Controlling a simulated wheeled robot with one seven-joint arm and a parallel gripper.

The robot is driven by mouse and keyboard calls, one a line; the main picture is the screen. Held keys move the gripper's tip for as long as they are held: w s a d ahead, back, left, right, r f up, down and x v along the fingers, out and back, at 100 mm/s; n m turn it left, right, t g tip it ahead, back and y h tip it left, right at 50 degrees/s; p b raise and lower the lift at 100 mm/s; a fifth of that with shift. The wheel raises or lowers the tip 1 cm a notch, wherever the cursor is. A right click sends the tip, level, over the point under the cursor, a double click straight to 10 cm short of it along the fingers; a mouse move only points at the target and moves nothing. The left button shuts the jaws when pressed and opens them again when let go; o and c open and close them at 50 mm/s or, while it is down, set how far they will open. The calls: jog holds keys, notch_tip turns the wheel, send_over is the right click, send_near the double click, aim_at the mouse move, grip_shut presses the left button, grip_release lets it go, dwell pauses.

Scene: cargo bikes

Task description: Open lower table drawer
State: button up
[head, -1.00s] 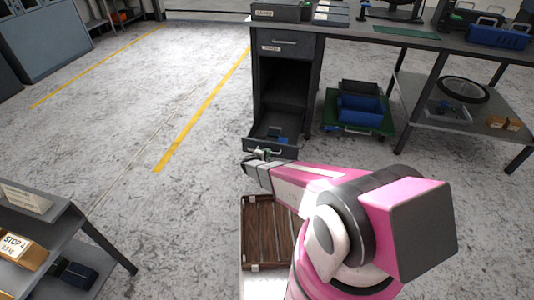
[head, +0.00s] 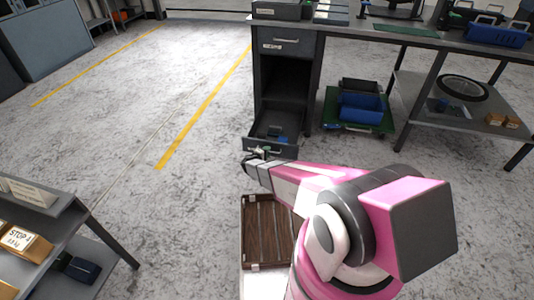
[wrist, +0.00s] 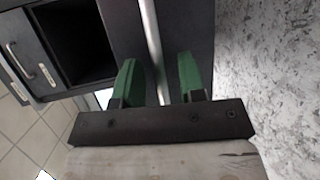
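The dark grey table cabinet (head: 312,75) stands under the left end of the workbench. Its lower drawer (head: 270,146) is pulled out, with a small blue item inside. My gripper (head: 252,158) is at the left part of that drawer's front, by its handle (head: 283,152). In the wrist view, the silver handle bar (wrist: 150,30) runs between my two green fingertips (wrist: 158,62) in front of the dark drawer front (wrist: 188,25). The fingers stand apart, with a visible gap on both sides of the bar.
The upper drawer (head: 285,43) is shut above an open cavity. A green trolley (head: 335,124) with bins is right of the cabinet. A grey shelf (head: 55,203) with boxes stands at lower left. The floor left of the cabinet is clear.

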jog(key=v, duration=1.1)
jog(key=s+d+r+m+g+y, duration=0.1)
jog(key=s+d+r+m+g, duration=0.35)
jog(key=d+r, duration=0.35)
jog(key=s+d+r+m+g, duration=0.3)
jog(key=s+d+r+g, duration=0.15)
jog(key=d+r, duration=0.35)
jog(key=s+d+r+m+g+y, duration=0.2)
jog(key=s+r+m+g+y, duration=0.1)
jog(key=s+r+y, duration=0.6)
jog(key=s+r, duration=0.3)
jog(key=r, duration=0.3)
jog(key=shift+s+r, duration=0.15)
jog(key=shift+r, duration=0.1)
jog(key=shift+s, duration=0.1)
